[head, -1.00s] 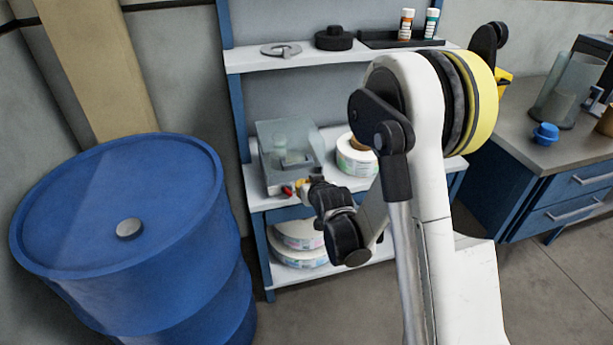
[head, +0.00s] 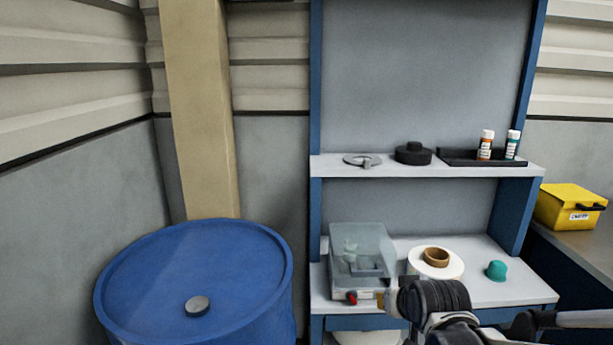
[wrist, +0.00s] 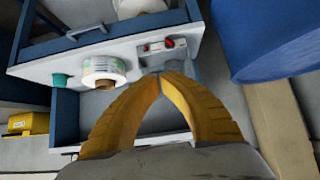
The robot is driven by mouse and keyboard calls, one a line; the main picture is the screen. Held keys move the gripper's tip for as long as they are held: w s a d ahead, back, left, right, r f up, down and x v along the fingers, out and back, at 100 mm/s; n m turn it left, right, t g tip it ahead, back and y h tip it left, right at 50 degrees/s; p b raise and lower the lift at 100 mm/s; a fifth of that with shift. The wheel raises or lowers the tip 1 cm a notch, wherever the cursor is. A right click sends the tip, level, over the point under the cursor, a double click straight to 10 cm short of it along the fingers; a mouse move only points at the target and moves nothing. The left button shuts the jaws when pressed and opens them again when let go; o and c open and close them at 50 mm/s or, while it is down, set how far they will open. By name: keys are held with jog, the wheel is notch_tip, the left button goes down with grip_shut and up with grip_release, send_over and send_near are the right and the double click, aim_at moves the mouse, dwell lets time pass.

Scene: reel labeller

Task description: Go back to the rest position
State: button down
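My gripper's two yellow fingers (wrist: 161,76) meet at their tips in the wrist view, with nothing visible between them. In the head view my arm's dark end is low at the right, in front of the shelf; its fingers are hard to make out there. The reel labeller (head: 360,262), a box with a clear cover and a red knob, stands on the middle shelf just left of my arm's end. In the wrist view its front panel (wrist: 160,46) with red knobs lies beyond the fingertips, apparently clear of them.
A label reel (head: 446,265) and a teal cap (head: 496,270) are right of the labeller. The upper shelf holds a grey ring (head: 358,159), black disc (head: 413,154) and bottle tray (head: 465,157). A blue drum (head: 240,270) stands left, a yellow box (head: 570,206) right.

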jog(key=s+r+g, duration=0.2)
jog(key=s+r, duration=0.1)
jog(key=s, duration=1.8)
jog(key=shift+g, duration=0.3)
jog(key=shift+a+f, duration=0.1)
